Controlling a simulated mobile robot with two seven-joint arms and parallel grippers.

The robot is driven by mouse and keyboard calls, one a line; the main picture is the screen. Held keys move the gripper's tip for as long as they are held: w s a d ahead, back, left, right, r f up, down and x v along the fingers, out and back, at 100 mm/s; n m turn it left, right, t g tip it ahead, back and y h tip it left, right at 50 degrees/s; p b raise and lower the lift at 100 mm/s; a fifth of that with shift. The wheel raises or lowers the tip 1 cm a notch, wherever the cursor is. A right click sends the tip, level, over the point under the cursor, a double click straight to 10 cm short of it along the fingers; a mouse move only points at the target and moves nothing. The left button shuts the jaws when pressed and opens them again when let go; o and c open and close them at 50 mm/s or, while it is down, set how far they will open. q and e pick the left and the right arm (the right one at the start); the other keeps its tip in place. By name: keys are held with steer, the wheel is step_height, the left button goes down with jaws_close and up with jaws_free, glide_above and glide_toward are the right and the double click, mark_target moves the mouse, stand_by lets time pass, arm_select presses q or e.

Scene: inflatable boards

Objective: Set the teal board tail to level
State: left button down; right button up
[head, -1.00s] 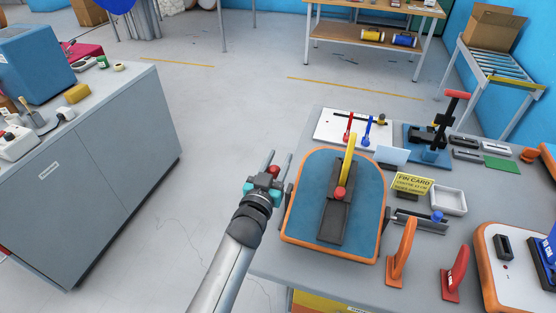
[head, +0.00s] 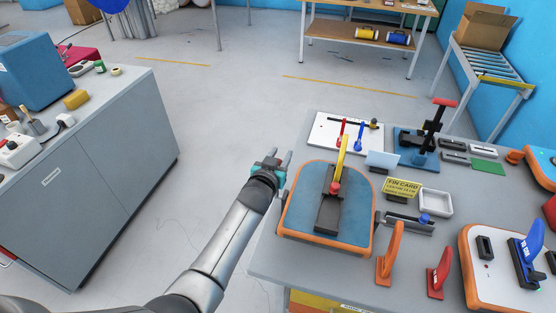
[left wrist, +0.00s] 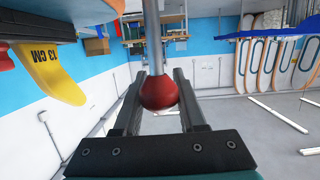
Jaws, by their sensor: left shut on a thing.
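The teal board (head: 300,200) has an orange rim and lies on the grey table's near left part. A yellow fin (head: 341,158) stands in the dark fin box (head: 328,213) along its middle, with a red knob (head: 334,188) on it. From this angle I cannot tell its exact tilt. My left gripper (head: 278,164) is just off the board's far left side. In the left wrist view my left gripper (left wrist: 160,102) is shut on a red ball knob (left wrist: 158,92) at the end of a metal rod (left wrist: 153,40). My right gripper is not in view.
An orange fin (head: 390,255) and a red fin (head: 440,272) stand right of the board. A white board (head: 480,285) with a blue fin is further right. A yellow fin card (head: 402,187), white tray (head: 435,203) and blue clamp stand (head: 418,158) are behind. Floor left of the table is clear.

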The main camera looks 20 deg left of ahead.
arm_select(q)
steer(key=shift+s+f, duration=0.2)
steer(key=shift+f, duration=0.25)
steer(key=c, duration=0.8)
jaws_free()
steer(key=shift+c, duration=0.2)
steer(key=o, duration=0.4)
steer(key=shift+w, duration=0.15)
steer(key=shift+c, duration=0.2)
steer(key=shift+r, duration=0.1)
steer(key=p+v, duration=0.2)
steer(key=v, duration=1.3)
